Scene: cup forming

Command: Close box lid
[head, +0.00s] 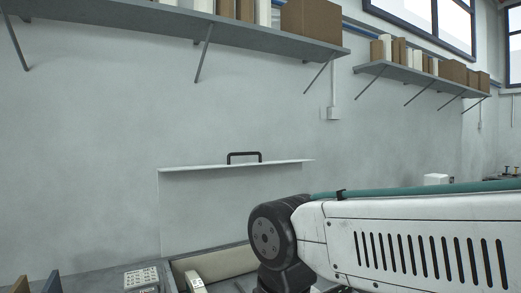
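The box lid (205,210) is a pale grey panel standing upright in the middle of the head view, in front of the wall. A black handle (244,154) is on its top edge. Below it, the box (218,262) shows only partly at the bottom edge, with a beige inner wall. The lid stands open above the box's back. My white arm and its dark joint come in from the right and cover the lid's lower right corner and part of the box. My gripper is out of view, below the frame or behind the arm.
A white object with dark marks (195,281) is at the box's front left. A pale keypad-like item (141,277) lies left of the box. Wall shelves (150,17) with boxes and books run high above. The wall area left of the lid is clear.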

